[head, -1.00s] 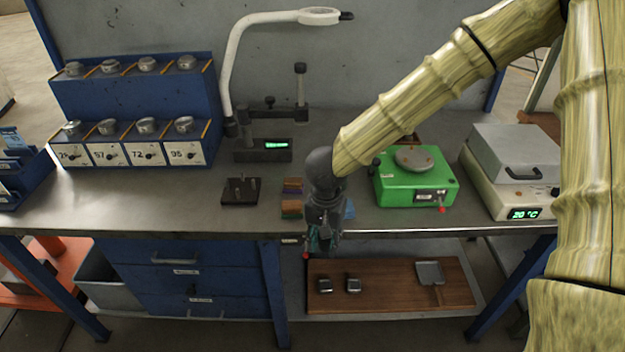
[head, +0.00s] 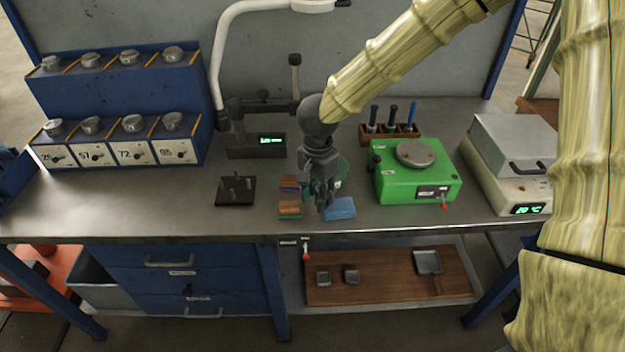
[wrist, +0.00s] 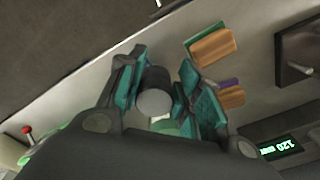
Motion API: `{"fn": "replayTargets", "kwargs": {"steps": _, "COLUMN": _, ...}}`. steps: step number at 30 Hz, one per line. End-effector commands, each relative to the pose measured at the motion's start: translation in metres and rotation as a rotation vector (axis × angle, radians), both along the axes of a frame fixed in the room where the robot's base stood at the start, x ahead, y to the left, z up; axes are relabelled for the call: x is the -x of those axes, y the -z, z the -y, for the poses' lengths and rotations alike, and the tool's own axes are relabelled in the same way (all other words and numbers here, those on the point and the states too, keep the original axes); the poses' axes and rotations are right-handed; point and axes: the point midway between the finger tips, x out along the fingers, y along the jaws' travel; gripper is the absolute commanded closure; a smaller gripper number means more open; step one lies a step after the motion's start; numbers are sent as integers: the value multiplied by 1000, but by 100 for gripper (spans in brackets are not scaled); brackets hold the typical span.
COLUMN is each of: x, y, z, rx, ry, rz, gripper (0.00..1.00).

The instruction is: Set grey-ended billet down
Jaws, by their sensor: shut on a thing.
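My gripper (head: 322,196) is over the bench top, beside a blue block (head: 340,208) and to the right of small stacked coloured blocks. In the wrist view my gripper (wrist: 160,85) has its teal finger pads on both sides of a short round billet (wrist: 154,103). The billet has a dark side and a flat grey end that faces the camera. In the head view the fingers hide the billet. I cannot tell whether it touches the bench.
The stacked blocks (head: 290,208) stand close left of my gripper. A dark pegged stand (head: 236,190) is further left. A green device (head: 415,185) stands to the right, with a tool rack (head: 390,130) behind it. A wooden board (head: 390,285) lies on the lower shelf.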

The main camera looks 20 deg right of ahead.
Motion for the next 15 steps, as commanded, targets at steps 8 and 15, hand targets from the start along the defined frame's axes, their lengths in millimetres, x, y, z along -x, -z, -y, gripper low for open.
{"fn": "replayTargets", "kwargs": {"steps": 8, "x": -53, "y": 2, "z": 10, "rx": 2, "ry": 3, "rz": 1, "gripper": 100}}
{"fn": "replayTargets", "kwargs": {"steps": 15, "x": -80, "y": 6, "z": 14, "rx": 0, "ry": 1, "rz": 1, "gripper": 100}}
